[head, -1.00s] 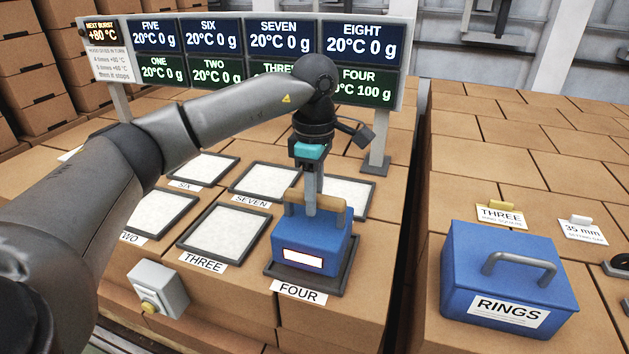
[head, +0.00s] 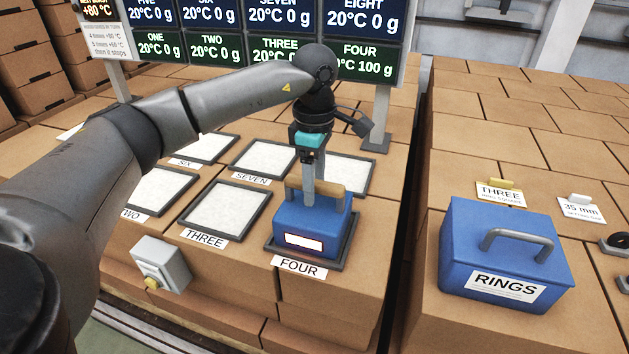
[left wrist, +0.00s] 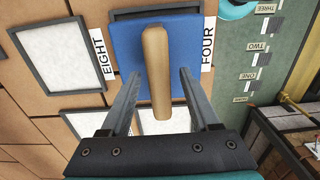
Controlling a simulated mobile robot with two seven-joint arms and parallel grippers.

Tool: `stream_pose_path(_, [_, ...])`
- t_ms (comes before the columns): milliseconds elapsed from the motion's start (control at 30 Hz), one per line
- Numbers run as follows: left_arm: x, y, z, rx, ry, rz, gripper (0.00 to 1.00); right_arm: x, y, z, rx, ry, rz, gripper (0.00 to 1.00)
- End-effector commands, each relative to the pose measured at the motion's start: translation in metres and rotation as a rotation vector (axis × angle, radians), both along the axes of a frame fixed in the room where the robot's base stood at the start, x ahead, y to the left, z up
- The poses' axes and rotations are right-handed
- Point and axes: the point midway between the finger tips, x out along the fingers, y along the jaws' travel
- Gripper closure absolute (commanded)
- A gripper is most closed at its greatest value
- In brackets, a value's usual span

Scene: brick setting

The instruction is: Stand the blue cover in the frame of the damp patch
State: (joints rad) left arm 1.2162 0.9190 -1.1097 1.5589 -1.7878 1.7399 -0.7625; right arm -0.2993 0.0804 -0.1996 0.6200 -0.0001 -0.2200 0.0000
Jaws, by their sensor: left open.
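The blue cover (head: 312,222), with a wooden handle on top and a pale label on its front, stands upright within the dark frame (head: 349,244) marked FOUR. My left gripper (head: 309,200) is at the handle from above. In the left wrist view, its open fingers (left wrist: 160,78) stand on either side of the handle (left wrist: 155,60), with gaps visible. The cover's blue top (left wrist: 127,45) shows beyond it. The display board (head: 268,20) reads 100 g for FOUR and 0 g for the other readable numbers. My right gripper is not in view.
Pale-filled frames, including THREE (head: 224,211) and SEVEN (head: 265,160), lie beside and behind. A grey button box (head: 161,265) is at the front left. A blue RINGS box (head: 508,255) stands on the right stack, across a gap. The board's post rises behind FOUR.

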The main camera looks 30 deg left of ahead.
Motion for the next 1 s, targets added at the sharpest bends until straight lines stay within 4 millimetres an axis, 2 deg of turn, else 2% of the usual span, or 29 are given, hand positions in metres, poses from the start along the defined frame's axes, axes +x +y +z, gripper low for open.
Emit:
stream_pose_path(267, [0.001, 0.000, 0.008, -0.001, -0.003, 0.000, 0.38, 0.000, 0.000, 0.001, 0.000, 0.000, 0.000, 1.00])
stream_pose_path(367, [0.001, -0.001, 0.024, -0.002, -0.006, -0.001, 0.38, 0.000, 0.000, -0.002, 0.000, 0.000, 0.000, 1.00])
stream_pose_path(700, [0.001, -0.001, 0.097, -0.001, -0.004, 0.000, 0.38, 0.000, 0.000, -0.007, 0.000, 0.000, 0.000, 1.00])
stream_pose_path(800, [0.001, 0.000, 0.111, 0.000, -0.002, -0.001, 0.38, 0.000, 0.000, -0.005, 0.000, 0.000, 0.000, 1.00])
stream_pose_path(1000, [0.000, 0.000, 0.122, -0.001, -0.001, -0.001, 0.38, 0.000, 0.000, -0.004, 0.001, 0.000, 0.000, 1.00])
